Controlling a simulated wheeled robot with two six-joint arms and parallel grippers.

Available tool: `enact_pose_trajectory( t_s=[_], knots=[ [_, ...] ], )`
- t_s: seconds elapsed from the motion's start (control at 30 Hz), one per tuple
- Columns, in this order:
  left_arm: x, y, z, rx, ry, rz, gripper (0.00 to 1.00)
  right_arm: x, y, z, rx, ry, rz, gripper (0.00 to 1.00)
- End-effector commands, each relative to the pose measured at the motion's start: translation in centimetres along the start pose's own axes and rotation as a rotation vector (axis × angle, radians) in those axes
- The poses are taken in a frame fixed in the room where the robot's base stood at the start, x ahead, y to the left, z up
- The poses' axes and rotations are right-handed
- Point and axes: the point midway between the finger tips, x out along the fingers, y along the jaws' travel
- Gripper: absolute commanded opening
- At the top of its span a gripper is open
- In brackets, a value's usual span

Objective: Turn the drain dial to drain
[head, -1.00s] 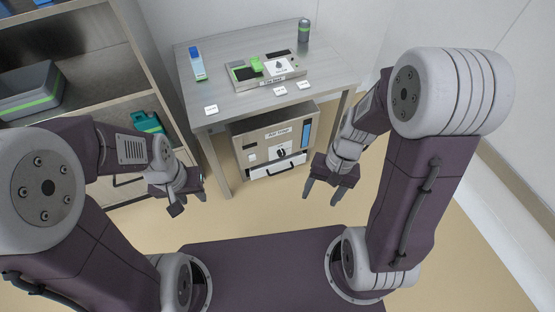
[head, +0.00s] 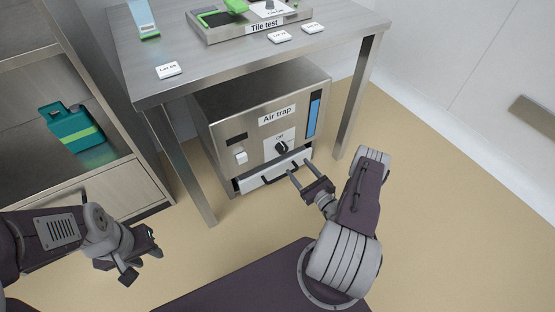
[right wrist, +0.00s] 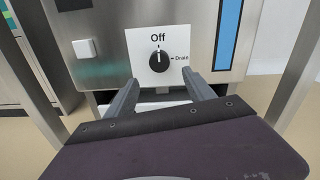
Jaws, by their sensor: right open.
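The drain dial (head: 281,147) is a black knob on a white plate on the front of the steel "Air trap" box (head: 225,126) under the table. In the right wrist view the dial (right wrist: 159,60) has its white mark pointing up at "Off"; "Drain" is printed to its right. My right gripper (head: 300,177) is open and empty, in front of the box and below the dial. In the right wrist view its fingers (right wrist: 164,94) are spread on either side below the dial, not touching it. My left gripper (head: 143,262) is at lower left, away from the box, its fingers apart and empty.
Below the dial is a white drawer (head: 262,177) with a dark handle. A white button (head: 241,157) and blue gauge strip (head: 314,114) flank the dial. The table legs (head: 361,98) stand on both sides. A shelf with a teal container (head: 72,130) is at left.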

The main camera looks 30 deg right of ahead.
Motion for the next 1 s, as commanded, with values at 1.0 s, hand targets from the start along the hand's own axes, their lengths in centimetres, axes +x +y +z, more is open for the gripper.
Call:
enact_pose_trajectory(
  t_s=[1.0],
  knots=[
    [5.1,-0.1,0.5,0.000,0.000,0.000,0.36,9.2,0.2,0.3,0.001,0.000,0.006,0.29]
  ],
)
